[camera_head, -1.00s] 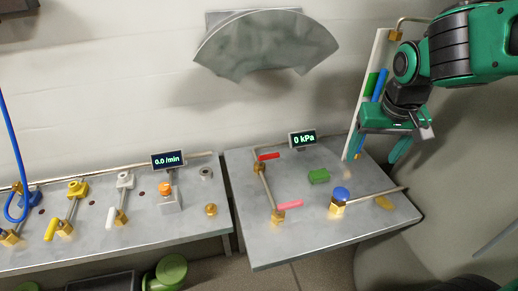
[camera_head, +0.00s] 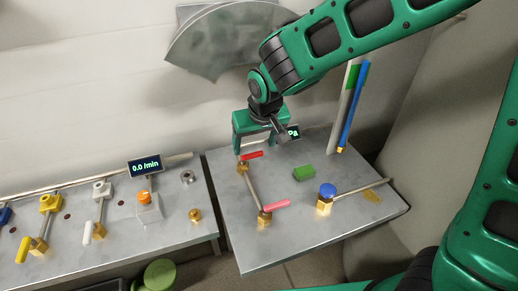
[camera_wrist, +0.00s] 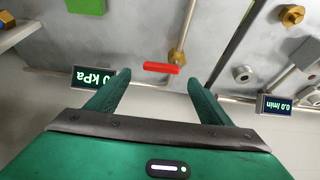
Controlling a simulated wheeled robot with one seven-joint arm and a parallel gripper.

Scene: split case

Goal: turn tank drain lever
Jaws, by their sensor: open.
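Two red levers sit on brass valves joined by a pipe on the right bench. The back red lever (camera_head: 252,156) lies near the wall; the front red lever (camera_head: 277,205) is paler. I cannot tell which is the tank drain lever. My gripper (camera_head: 258,148) is open and empty, pointing down above and beside the back lever. In the wrist view, the back lever (camera_wrist: 161,68) shows between the tips of my open gripper (camera_wrist: 159,80), crosswise and apparently untouched. Its brass valve (camera_wrist: 178,54) is beyond it.
My gripper partly hides the kPa display (camera_head: 294,132); it also shows in the wrist view (camera_wrist: 93,77). The left bench holds a 0.0 /min display (camera_head: 145,166) and several valves.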

